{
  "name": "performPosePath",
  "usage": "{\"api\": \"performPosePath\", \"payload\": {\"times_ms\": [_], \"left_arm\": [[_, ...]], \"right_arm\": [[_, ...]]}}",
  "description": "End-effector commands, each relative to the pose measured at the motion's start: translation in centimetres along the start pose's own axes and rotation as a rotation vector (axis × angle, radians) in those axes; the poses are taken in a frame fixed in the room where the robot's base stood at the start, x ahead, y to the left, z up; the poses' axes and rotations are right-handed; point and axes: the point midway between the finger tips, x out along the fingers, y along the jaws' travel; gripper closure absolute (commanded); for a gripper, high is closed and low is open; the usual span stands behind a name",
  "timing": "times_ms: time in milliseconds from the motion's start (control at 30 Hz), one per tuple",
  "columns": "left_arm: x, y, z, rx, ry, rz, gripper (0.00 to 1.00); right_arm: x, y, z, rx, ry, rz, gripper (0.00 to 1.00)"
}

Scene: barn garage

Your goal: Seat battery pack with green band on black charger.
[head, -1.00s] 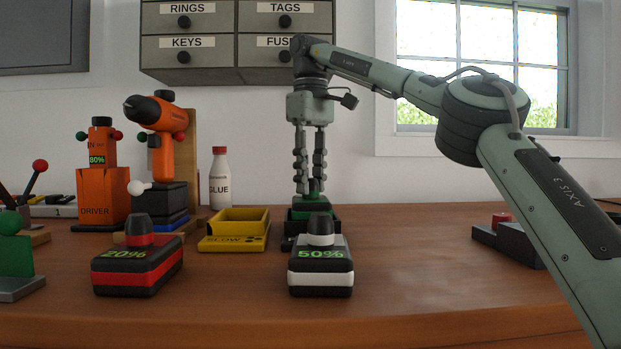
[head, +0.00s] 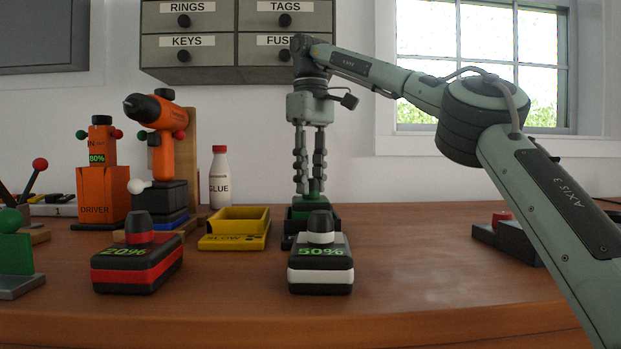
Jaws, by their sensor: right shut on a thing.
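The battery pack with the green band (head: 314,198) stands behind the white-banded pack, which hides part of it. My right gripper (head: 311,188) points straight down and is shut on the top of the green-banded pack. The black charger (head: 290,241) shows only in part, low beneath and around the green-banded pack. The white-banded pack in front hides whether the pack sits fully down in it. My left gripper is not in view.
The white-banded pack (head: 320,276) reading 50% and the red-banded pack (head: 137,270) reading 20% stand in front. A yellow charger (head: 234,243) marked SLOW is empty. An orange drill (head: 160,125), a driver (head: 103,195) and a glue bottle (head: 219,180) stand behind.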

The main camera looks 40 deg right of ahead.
Motion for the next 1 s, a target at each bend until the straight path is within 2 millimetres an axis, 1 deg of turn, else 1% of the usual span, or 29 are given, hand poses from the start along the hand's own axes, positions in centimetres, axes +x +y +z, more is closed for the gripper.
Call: {"api": "performPosePath", "payload": {"times_ms": [367,400,500,600,800,1000], "left_arm": [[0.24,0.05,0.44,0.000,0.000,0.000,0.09],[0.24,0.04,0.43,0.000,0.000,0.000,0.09],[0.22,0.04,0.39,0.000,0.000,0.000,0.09],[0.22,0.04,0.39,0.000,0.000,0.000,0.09],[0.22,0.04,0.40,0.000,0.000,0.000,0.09],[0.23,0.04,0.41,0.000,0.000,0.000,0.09]], "right_arm": [[0.43,-0.01,0.01,0.000,0.002,0.000,1.00],[0.42,-0.01,0.01,0.000,0.002,0.000,0.73],[0.38,-0.01,0.01,0.000,0.001,0.000,0.61],[0.40,-0.01,0.00,0.000,0.001,0.000,0.50],[0.44,-0.01,0.00,0.000,0.000,0.000,0.50],[0.51,0.01,0.00,0.000,-0.001,0.000,0.26]]}}
